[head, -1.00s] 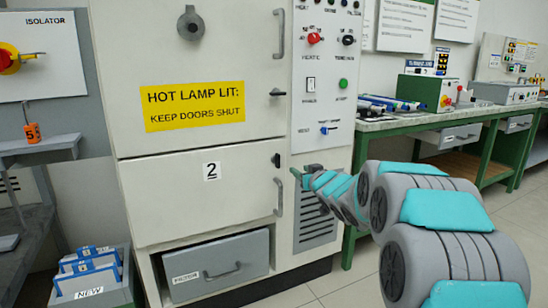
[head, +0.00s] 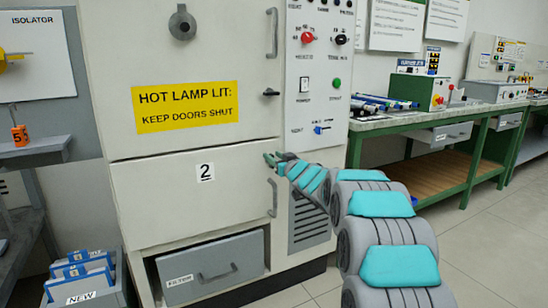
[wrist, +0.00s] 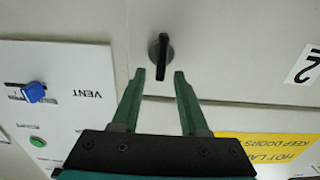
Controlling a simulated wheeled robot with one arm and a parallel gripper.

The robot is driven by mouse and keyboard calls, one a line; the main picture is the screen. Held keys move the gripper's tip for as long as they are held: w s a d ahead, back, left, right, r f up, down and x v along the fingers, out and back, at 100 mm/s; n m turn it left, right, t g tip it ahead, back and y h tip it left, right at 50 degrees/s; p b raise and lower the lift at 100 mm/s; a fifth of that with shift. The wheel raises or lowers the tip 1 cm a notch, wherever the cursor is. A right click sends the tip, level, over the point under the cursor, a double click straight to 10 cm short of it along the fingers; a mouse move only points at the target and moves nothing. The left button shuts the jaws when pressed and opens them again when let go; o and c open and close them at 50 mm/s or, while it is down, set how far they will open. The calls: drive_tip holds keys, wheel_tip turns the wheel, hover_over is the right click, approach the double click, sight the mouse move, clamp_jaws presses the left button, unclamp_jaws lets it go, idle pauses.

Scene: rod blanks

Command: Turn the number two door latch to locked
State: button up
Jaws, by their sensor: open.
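The number two door (head: 160,205) is the lower cream door, marked with a "2" label (head: 205,171). Its latch shows in the wrist view as a black lever (wrist: 163,50) on a round grey base, in line with the fingers' pointing direction. In the head view my gripper (head: 270,158) covers the latch's place at the door's upper right corner. In the wrist view my gripper (wrist: 159,75) is open and empty. Its two green fingertips lie either side of the lever's near end; whether they touch it I cannot tell.
A pull handle (head: 272,198) is below my gripper. The upper door has its own latch (head: 271,93), lever level, and a yellow sign (head: 185,106). A control panel (head: 318,110) with knobs and a blue vent switch (wrist: 33,92) is close beside. A green bench (head: 450,125) stands right.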

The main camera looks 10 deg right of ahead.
drive_tip(key=shift+w, duration=0.15)
clamp_jaws()
idle(0.4)
